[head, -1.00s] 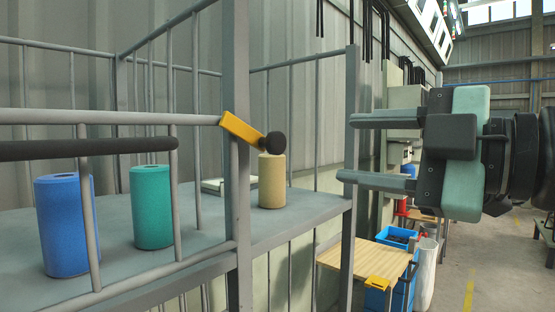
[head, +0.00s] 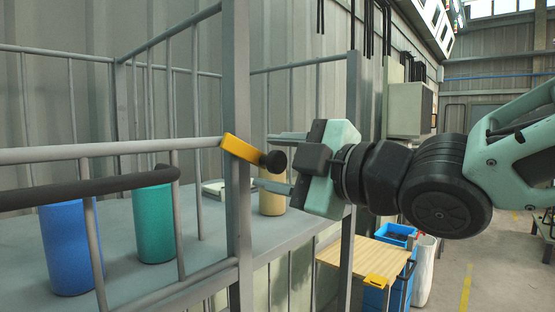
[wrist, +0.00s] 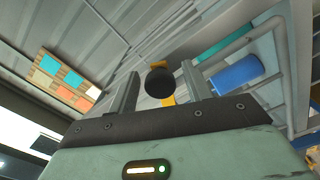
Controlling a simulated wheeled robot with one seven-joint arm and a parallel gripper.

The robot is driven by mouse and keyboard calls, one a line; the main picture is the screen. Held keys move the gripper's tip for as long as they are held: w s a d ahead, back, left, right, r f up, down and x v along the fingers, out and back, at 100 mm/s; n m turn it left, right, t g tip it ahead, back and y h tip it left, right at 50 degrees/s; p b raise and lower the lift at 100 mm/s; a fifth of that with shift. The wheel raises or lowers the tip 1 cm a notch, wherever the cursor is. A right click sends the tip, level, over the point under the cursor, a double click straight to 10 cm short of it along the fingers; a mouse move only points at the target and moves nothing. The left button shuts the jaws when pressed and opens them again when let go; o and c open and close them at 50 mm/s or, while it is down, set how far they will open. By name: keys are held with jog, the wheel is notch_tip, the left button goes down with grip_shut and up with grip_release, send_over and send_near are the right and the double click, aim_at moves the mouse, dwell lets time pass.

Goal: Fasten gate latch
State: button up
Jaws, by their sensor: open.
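The yellow latch arm (head: 240,149) is mounted at the grey post (head: 237,80) and slopes down to the right, ending in a black ball knob (head: 275,161). The gate's top rail (head: 110,150) meets the post beside it. My gripper (head: 264,160) is open and reaches in from the right, one finger above the knob's level and one below. In the wrist view the knob (wrist: 159,82) shows between the two fingers, with the yellow arm (wrist: 168,101) partly hidden behind it. I cannot tell whether a finger touches it.
A black handle bar (head: 90,190) runs along the gate's front. Blue (head: 68,250), green (head: 153,225) and tan (head: 272,204) cylinders stand on the grey shelf (head: 200,253). The tan one is close behind my lower finger. A wooden-topped table (head: 365,259) stands at lower right.

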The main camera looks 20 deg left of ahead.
grip_shut()
jog(key=shift+f+n+b, duration=0.25)
jog(key=shift+n+b, duration=0.25)
jog(key=shift+b, duration=0.75)
jog(key=n+b, duration=0.1)
jog(key=b, duration=0.1)
jog(key=shift+n+b, duration=0.3)
jog(key=shift+b, duration=0.05)
jog(key=n+b, duration=0.2)
jog(key=shift+b, duration=0.35)
jog(key=shift+r+n, duration=0.3)
jog(key=shift+n, duration=0.2)
grip_release()
